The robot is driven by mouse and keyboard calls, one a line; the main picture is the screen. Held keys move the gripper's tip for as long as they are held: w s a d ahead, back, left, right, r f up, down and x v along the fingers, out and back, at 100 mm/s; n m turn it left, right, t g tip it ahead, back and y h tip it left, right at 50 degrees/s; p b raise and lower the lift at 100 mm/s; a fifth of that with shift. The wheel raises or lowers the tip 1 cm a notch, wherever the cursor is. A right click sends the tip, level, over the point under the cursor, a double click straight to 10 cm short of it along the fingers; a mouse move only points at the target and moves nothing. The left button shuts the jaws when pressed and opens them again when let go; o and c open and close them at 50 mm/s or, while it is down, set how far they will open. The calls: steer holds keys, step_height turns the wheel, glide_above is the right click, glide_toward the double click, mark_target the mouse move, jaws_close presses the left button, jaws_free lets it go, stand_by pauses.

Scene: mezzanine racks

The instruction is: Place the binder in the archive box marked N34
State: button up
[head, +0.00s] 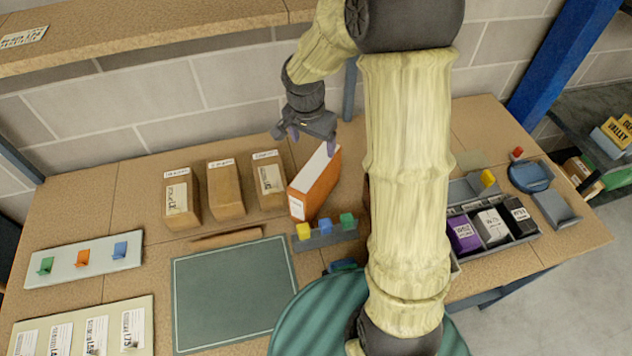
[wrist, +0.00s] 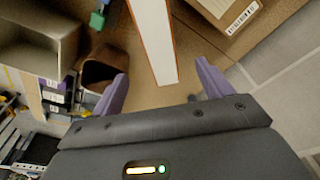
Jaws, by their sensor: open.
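The orange binder (head: 316,188) stands upright on the wooden table, its white page edge facing up. It also shows in the wrist view (wrist: 157,45), where the white strip runs between my purple fingers. My gripper (head: 308,137) is open and empty, just above the binder's far end; the fingers (wrist: 162,72) are apart on either side of its line. Three brown archive boxes stand left of the binder: a left one (head: 182,200), a middle one (head: 226,190) and a right one (head: 269,182). Their markings are too small to read, so I cannot tell which is N34.
A rack of coloured blocks (head: 325,236) stands just in front of the binder. A green mat (head: 235,290) lies front left, beside a hook board (head: 85,265) and a label board (head: 85,330). A divided tray (head: 495,243) sits right. A block wall closes the back.

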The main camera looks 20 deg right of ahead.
mark_target(316, 165)
steer(key=f, duration=0.2)
steer(key=f+p, duration=0.1)
steer(key=f, duration=0.2)
steer(key=w+d+f, duration=0.1)
steer(key=f, duration=0.2)
steer(key=shift+f+p, duration=0.1)
steer(key=shift+p, duration=0.2)
steer(key=shift+f+p, duration=0.4)
steer(key=shift+f, duration=0.1)
steer(key=shift+w+d+f+p, duration=0.15)
steer(key=shift+f+p, duration=0.5)
steer(key=shift+f, duration=1.4)
jaws_close()
